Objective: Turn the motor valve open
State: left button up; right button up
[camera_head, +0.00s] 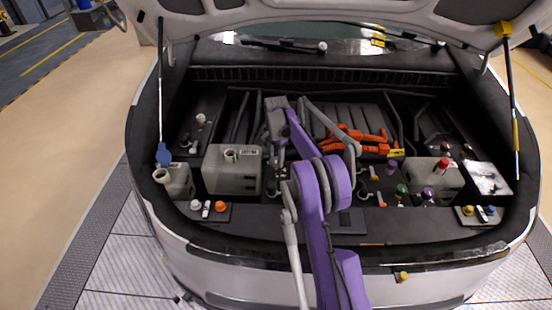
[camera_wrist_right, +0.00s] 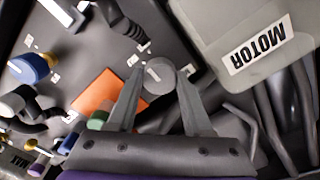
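The motor valve appears as a round grey knob (camera_wrist_right: 158,77) with a white mark on top, in the right wrist view. My right gripper (camera_wrist_right: 159,72) has one finger on each side of this knob, and I see no clear gap at the tips. A grey tank (camera_wrist_right: 235,30) labelled MOTOR is just beyond it at the upper right. In the head view my right gripper (camera_head: 275,150) reaches down beside a pale tank (camera_head: 232,170), left of centre. The knob is not distinguishable there. My left gripper is not in view.
An orange block (camera_wrist_right: 97,92) and a green cap (camera_wrist_right: 98,121) lie close to the left finger. Orange cables (camera_head: 355,138) are right of my arm. A blue cap (camera_head: 163,155) stands above the left tank, and another tank (camera_head: 432,180) is at right.

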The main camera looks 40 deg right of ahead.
grip_shut()
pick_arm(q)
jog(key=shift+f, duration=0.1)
pick_arm(e)
jog(key=shift+n, duration=0.3)
jog(key=n, duration=0.3)
jog(key=shift+n+b, duration=0.3)
jog(key=shift+b, duration=0.1)
jog(key=n, duration=0.4)
jog(key=shift+n, duration=0.3)
jog(key=n, duration=0.4)
jog(key=shift+b, duration=0.4)
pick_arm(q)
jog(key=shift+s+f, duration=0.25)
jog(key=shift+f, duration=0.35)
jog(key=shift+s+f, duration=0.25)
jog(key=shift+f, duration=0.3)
pick_arm(e)
jog(key=shift+n, duration=2.5)
